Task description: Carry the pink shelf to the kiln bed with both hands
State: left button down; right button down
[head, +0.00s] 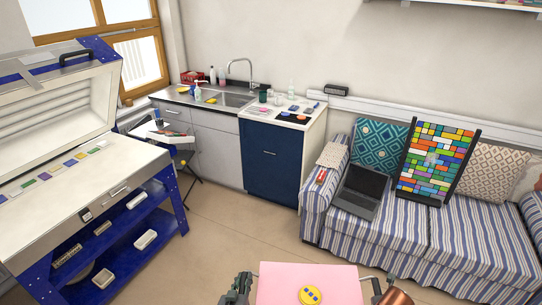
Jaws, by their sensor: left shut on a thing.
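The pink shelf (280,288) is at the bottom middle of the head view, its near part cut off by the frame. A yellow disc with blue marks (310,294) lies on it. My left gripper (252,279) is shut on the shelf's left edge. Part of my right gripper (370,282) shows at the shelf's right edge; its jaws are too little visible to judge. The kiln (60,100) stands at the left with its lid raised. Its pale bed (95,180) carries a row of small coloured pieces.
Open floor (235,240) lies between the shelf and the kiln. A blue lower rack (120,235) holds white pieces under the kiln. A sink counter (220,98) stands at the back, a striped sofa (400,235) with a laptop (360,185) at the right.

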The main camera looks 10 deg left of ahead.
aim_at(79, 181)
jog(key=u, duration=0.4)
jog(key=i, duration=0.95)
jog(key=u, duration=0.95)
jog(key=i, duration=0.7)
jog(key=u, duration=0.55)
